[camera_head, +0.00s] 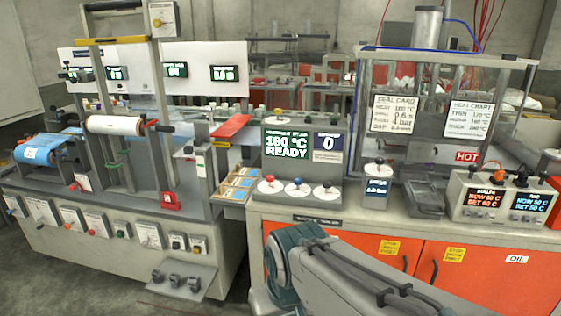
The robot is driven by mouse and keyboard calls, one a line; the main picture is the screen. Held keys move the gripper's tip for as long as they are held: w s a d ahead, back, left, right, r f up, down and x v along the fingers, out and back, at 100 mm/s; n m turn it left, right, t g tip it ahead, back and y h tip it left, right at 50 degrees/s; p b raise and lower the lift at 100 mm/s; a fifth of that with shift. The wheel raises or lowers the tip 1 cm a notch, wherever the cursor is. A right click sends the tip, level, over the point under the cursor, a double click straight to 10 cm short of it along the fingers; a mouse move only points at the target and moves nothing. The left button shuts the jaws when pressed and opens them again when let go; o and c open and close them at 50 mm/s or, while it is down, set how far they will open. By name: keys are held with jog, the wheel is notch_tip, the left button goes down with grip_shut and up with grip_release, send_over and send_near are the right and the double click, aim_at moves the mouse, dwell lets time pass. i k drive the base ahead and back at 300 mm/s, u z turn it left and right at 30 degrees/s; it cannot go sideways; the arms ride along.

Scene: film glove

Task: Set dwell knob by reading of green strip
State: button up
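A grey control panel stands at the centre of the bench. Its green display (287,144) reads 180 °C READY, and a smaller dark display (327,148) beside it shows 0. On the panel's front ledge are three white dials, with a red knob (269,179), a blue knob (297,182) and a third knob (326,185). I cannot read their labels, so which one is dwell is unclear. No separate green strip is clearly made out. My gripper is out of view; only my arm shows.
A seal card (394,115) and a heat chart (468,119) hang on the right press, near a red HOT sign (467,156). A two-display heater box (500,200) stands at right. The film machine (120,215) with rolls is at left. My arm crosses the lower right foreground.

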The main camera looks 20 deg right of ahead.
aim_at(298, 181)
jog(key=z, duration=0.3)
jog(key=i, duration=1.85)
jog(key=z, duration=0.3)
